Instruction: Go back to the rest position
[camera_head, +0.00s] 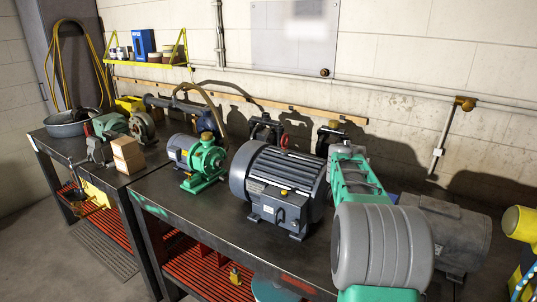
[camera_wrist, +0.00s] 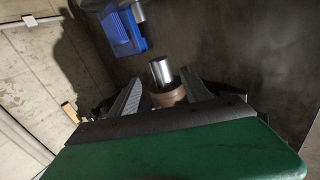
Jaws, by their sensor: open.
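My gripper (camera_wrist: 162,78) is open in the wrist view, its two fingers pointing away from the green body in the foreground. A silver cylinder with a brown base (camera_wrist: 166,85) shows in line with the gap between the fingers. I cannot tell whether they touch it. In the head view my green and grey arm (camera_head: 384,245) reaches over the right part of the bench (camera_head: 165,205). I cannot make out the fingers there.
A large dark grey motor (camera_head: 285,185) stands left of my arm, and a grey motor (camera_head: 450,235) right of it. A blue bin (camera_wrist: 122,32) shows beyond the fingers. The wall is close behind.

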